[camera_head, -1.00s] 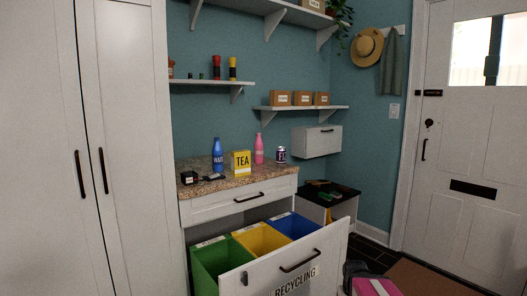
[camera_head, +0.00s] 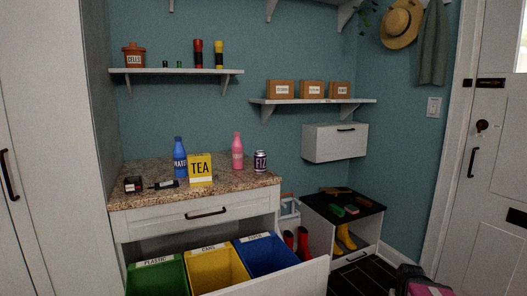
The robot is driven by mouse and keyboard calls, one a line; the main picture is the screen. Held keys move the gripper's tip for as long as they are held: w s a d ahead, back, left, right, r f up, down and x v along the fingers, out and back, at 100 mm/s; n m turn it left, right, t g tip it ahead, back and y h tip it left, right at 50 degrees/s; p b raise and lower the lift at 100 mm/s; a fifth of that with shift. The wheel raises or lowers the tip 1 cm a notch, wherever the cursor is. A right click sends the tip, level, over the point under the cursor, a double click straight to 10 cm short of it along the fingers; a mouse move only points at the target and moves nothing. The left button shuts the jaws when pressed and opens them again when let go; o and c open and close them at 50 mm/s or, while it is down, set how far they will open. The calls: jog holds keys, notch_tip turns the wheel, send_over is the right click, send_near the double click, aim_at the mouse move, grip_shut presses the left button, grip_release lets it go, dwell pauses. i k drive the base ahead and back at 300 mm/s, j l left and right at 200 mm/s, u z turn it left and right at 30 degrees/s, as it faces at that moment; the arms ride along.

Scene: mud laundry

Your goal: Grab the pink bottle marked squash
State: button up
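The pink bottle (camera_head: 237,152) stands upright at the back of the speckled countertop (camera_head: 140,196), near the wall. A yellow box marked TEA (camera_head: 200,170) stands in front of it to the left. A dark can marked FIZZ (camera_head: 260,160) stands close to its right. A blue bottle (camera_head: 180,158) stands farther left, behind the tea box. The pink bottle's label is too small to read. My gripper is not in view.
An open drawer with green (camera_head: 157,278), yellow (camera_head: 216,270) and blue (camera_head: 267,256) bins juts out below the counter. A small black item (camera_head: 133,184) and a dark labelled object (camera_head: 165,185) lie at the counter's left. A wall shelf (camera_head: 312,101) holds boxes.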

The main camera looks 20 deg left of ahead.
aim_at(237, 150)
jog(key=i+l, duration=0.3)
jog(key=i+l+u, duration=0.1)
jog(key=i+l, duration=0.2)
jog(key=l, duration=0.2)
jog(key=i+l+u, duration=0.1)
jog(key=i+l, duration=0.45)
jog(key=l, duration=0.3)
jog(key=i+l+u, duration=0.35)
jog(key=u, duration=0.15)
jog(key=k+j+u, duration=0.2)
jog(key=u, duration=0.15)
jog(key=k+j+u, duration=0.15)
jog(key=j+u, duration=0.15)
